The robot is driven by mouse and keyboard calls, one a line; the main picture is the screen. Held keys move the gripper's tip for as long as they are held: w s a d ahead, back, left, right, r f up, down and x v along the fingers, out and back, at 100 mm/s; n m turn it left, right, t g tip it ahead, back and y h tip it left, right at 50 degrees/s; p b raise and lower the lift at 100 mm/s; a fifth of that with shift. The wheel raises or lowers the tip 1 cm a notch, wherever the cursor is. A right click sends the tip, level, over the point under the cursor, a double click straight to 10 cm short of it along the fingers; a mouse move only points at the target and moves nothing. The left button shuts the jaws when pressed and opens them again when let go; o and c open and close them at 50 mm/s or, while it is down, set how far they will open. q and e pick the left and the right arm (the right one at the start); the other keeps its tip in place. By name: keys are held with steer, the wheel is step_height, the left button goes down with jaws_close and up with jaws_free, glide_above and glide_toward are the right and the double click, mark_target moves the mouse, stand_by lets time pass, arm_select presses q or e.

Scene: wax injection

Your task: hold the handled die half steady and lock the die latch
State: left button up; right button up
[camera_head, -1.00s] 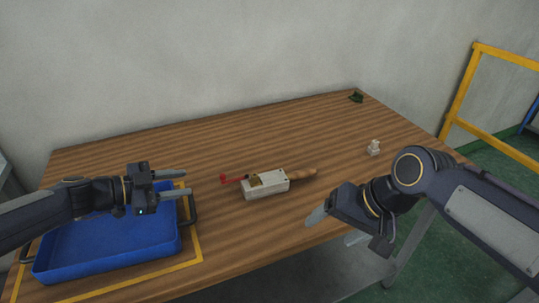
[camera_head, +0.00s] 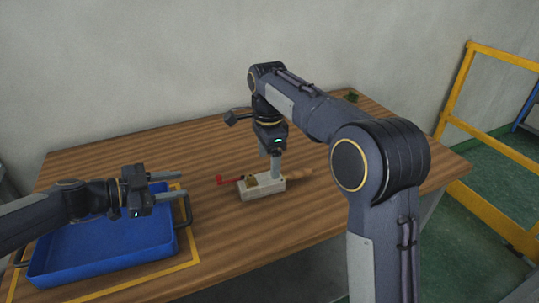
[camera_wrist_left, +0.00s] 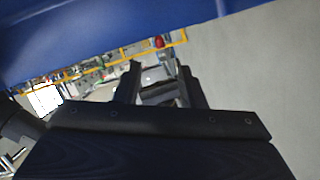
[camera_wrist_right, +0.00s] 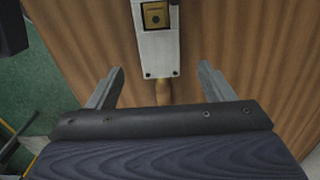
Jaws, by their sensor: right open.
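The pale grey die block (camera_head: 262,190) lies on the wooden table, with a wooden handle (camera_head: 298,174) at its right end. A red latch lever (camera_head: 230,181) sticks out to the left of it. In the right wrist view the block (camera_wrist_right: 158,52) shows a brass-coloured piece in its recess, and the lever is out of frame. My right gripper (camera_wrist_right: 160,67) is open above the handle end, with one finger on each side and apart from the block. My left gripper (camera_head: 184,182) is open and empty over the tray's right edge.
A blue tray (camera_head: 70,275) sits inside a yellow outline at the table's front left. A small dark green thing (camera_head: 351,97) lies at the back right. My right arm covers much of the table's right side. A yellow railing (camera_head: 456,90) stands beyond.

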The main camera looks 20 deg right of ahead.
mark_target(269, 178)
step_height(269, 178, down, 7)
steer(key=shift+f, duration=0.1)
stand_by(0.3)
steer(key=c, duration=1.4)
arm_select(q)
steer(key=shift+c, duration=0.8)
arm_select(e)
steer(key=shift+c, duration=0.2)
arm_select(q)
steer(key=shift+w+d+r, duration=0.1)
steer(key=shift+w+r, duration=0.05)
steer(key=shift+c, duration=1.3)
steer(key=w+r+g, duration=0.1)
steer(key=w+d+r+n+g+y, duration=0.1)
steer(key=w+r+g, duration=0.1)
steer(key=shift+w+r+n, duration=0.1)
steer(key=shift+r+n, duration=0.05)
steer(key=shift+n, duration=0.15)
jaws_close()
steer(key=w+r+n+y, duration=0.1)
steer(key=n+y, duration=0.1)
steer(key=w+a+r+n+y, duration=0.1)
steer(key=n+y, duration=0.1)
steer(key=n, duration=0.1)
steer(key=w+a+r+n+g+y, duration=0.1)
steer(key=w+n, duration=0.1)
steer(key=n, duration=0.1)
steer(key=shift+a+y, duration=0.1)
steer(key=shift+y, duration=0.3)
